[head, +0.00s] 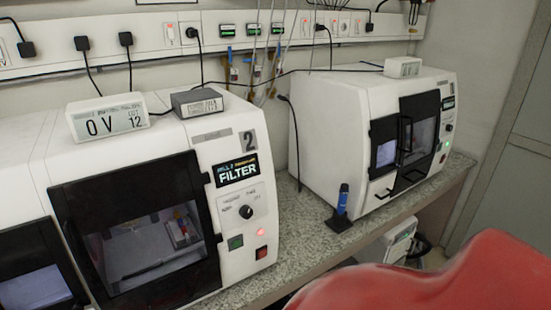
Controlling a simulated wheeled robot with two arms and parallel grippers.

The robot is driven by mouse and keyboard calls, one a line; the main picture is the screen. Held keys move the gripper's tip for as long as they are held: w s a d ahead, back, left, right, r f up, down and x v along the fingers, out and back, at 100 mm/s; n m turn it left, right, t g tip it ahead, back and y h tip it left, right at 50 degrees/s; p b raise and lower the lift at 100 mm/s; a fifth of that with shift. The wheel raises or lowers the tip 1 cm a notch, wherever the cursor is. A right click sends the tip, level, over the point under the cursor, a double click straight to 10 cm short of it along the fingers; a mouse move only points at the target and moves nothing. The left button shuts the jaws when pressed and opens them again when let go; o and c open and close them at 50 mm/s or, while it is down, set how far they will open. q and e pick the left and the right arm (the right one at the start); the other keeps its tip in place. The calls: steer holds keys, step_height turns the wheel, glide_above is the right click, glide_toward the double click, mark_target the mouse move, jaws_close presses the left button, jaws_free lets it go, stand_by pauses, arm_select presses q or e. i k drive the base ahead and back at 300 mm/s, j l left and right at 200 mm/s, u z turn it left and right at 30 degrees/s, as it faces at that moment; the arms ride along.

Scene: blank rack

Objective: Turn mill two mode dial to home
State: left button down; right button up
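Mill two (212,133) is the white machine at centre left, marked with a 2 and a black FILTER label (237,170). Its mode dial (246,212) is a small black round knob on the white front panel, right of the dark window (145,240). Small print surrounds the dial, too small to read surely, and I cannot tell which mark the knob points at. Neither of my grippers is in view.
Another white machine (335,110) with dark windows stands to the right on the speckled bench (312,240). A blue tool in a black stand (341,205) is between them. Boxes (107,118) lie on mill two. Cables hang from the wall sockets behind.

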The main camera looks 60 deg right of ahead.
mark_target(246, 212)
steer(key=z, duration=1.5)
